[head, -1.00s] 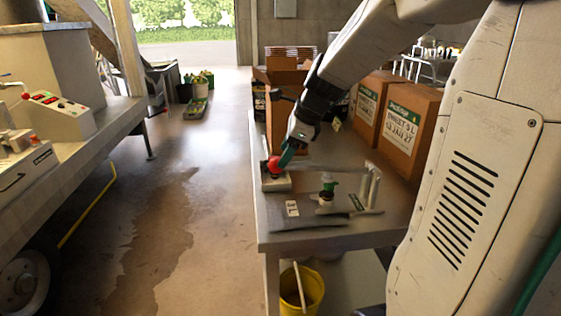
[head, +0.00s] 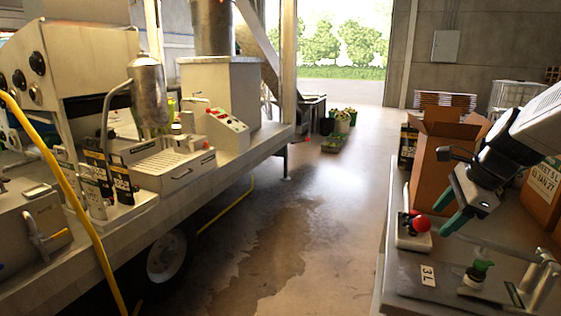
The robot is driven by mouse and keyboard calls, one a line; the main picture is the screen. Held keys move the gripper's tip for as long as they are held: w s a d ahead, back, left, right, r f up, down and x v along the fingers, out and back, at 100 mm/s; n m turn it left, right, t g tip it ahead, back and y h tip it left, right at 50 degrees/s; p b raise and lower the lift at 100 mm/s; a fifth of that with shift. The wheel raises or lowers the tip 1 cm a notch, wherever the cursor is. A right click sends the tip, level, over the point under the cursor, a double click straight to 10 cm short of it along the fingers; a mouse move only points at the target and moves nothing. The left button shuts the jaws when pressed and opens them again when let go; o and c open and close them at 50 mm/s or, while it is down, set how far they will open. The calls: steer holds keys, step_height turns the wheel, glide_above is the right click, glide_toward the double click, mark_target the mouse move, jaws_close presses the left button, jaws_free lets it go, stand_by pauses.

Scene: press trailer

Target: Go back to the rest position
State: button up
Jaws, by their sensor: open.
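My gripper (head: 447,214) is at the right of the head view, with its two green fingers apart and nothing between them. It hangs above the table, just right of and near a red ball-shaped knob (head: 420,224) on a light box (head: 412,238). The fingertips look apart from the knob, though the exact gap is hard to judge. My arm comes in from the right edge.
The table (head: 396,285) holds a small green-topped bottle (head: 478,272), a 3L label card (head: 428,275) and an open cardboard box (head: 441,162). The trailer (head: 120,222) with its machines stands at left. A clear floor aisle (head: 300,235) runs between them.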

steer(key=s+a+n+g+h, duration=0.1)
steer(key=s+a+n, duration=0.4)
steer(key=s+n, duration=0.5)
steer(key=s+a+n+g+h, duration=0.1)
steer(key=s+a+n, duration=0.5)
steer(key=s+n, duration=0.5)
steer(key=shift+s+f+g+h, duration=0.2)
steer(key=shift+s+g+h, duration=0.2)
steer(key=shift+s, duration=0.65)
steer(key=shift+s+a+r, duration=0.15)
steer(key=shift+a+r, duration=0.05)
steer(key=shift+c, duration=1.2)
steer(key=shift+a+r+n+t, duration=0.1)
steer(key=shift+a+n+t, duration=0.05)
steer(key=shift+n+t, duration=0.15)
steer(key=c, duration=1)
jaws_close()
